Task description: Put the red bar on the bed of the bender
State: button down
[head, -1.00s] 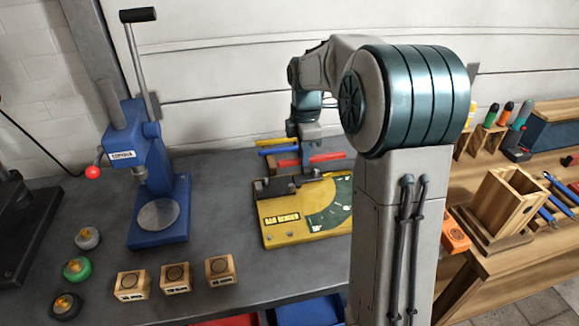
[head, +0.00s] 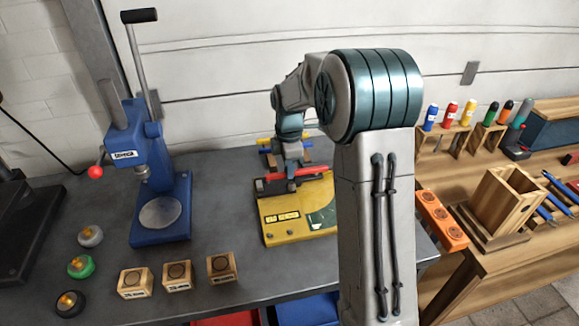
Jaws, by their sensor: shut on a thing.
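The red bar (head: 313,171) is held level by my gripper (head: 291,172), which is shut on it. In the head view they are over the back part of the yellow bar bender (head: 275,237), at its dark blocks (head: 269,187). I cannot tell whether the bar touches the bender. My gripper's fingers are small and partly hidden by the bar.
A blue bar and a yellow bar (head: 265,141) lie on a rack behind the bender. A blue press (head: 150,175) stands to the left. Small wooden blocks (head: 177,276) stand in front. A wooden bench with an orange block (head: 441,219) is at right.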

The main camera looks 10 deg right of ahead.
jog(key=shift+f, duration=0.55)
jog(key=c, duration=1.5)
grip_release()
jog(key=shift+o, duration=0.2)
notch_tip(320, 180, up, 13)
jog(key=s+f+m+t, duration=0.1)
jog(key=s+m, duration=0.8)
jog(key=s, duration=0.5)
jog(key=s+f+m+t, duration=0.2)
jog(key=s+m, duration=0.7)
jog(key=s, duration=0.5)
jog(key=shift+f, duration=0.25)
